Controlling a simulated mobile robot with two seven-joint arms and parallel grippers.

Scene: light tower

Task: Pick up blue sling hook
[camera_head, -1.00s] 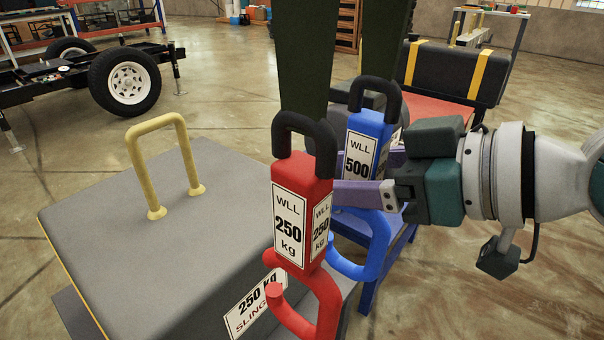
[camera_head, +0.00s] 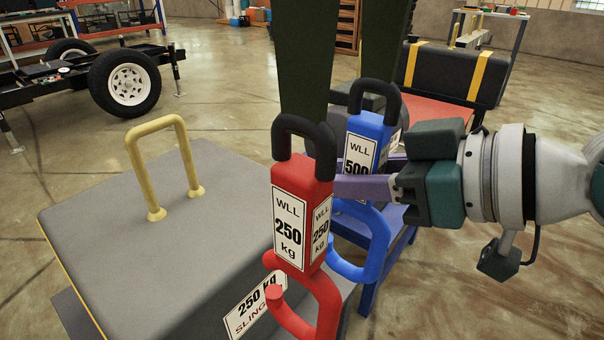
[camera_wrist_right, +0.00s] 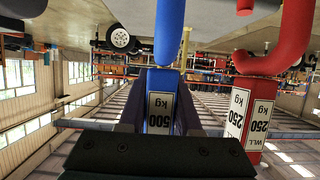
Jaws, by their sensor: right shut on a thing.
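The blue sling hook (camera_head: 375,135), labelled WLL 500 kg, hangs from a dark green sling behind and right of the red hook. My right gripper (camera_head: 350,188) reaches in from the right and is shut on the blue hook's labelled block. In the right wrist view the blue hook (camera_wrist_right: 168,45) appears upside down, its block between the two purple fingers of the right gripper (camera_wrist_right: 160,115). The red sling hook (camera_head: 300,205), labelled WLL 250 kg, partly hides the blue hook and fingertips in the head view. My left gripper is not in view.
A grey block (camera_head: 90,235) with a yellow handle (camera_head: 155,125) and a 250 kg sling label stands at left, below the red hook. The red hook hangs very close to my right fingers. A blue-framed stand (camera_head: 398,240) is behind the hooks.

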